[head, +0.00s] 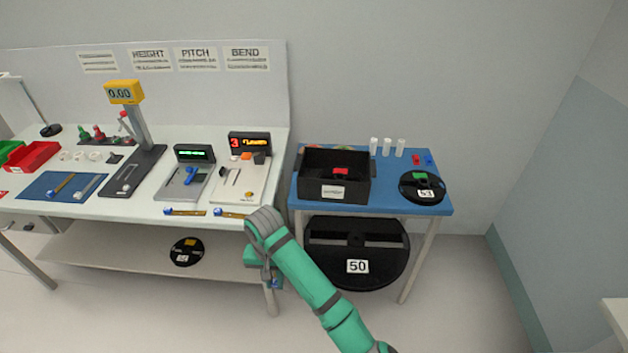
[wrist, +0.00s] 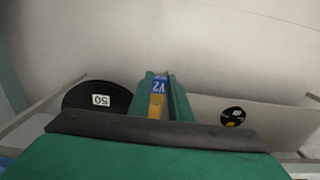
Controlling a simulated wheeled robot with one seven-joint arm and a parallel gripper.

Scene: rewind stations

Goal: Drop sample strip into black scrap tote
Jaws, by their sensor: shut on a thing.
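My gripper (wrist: 160,90) is shut on the sample strip (wrist: 158,98), which shows a blue end marked V2 and a tan part between the green fingers. In the head view my gripper (head: 268,272) hangs low by the white bench's right front leg, with a bit of blue at its tip. The black scrap tote (head: 308,187) stands open on the blue side table, above and to the right of my gripper. It has a white label on its front and something red inside. The tote cannot be made out in the wrist view.
The blue table (head: 382,200) also holds a black reel marked 53 (head: 408,196) and white cylinders (head: 387,147). A large reel marked 50 (head: 385,265) sits below. Two strips (head: 185,212) lie along the white bench's front edge. Floor is clear right of the table.

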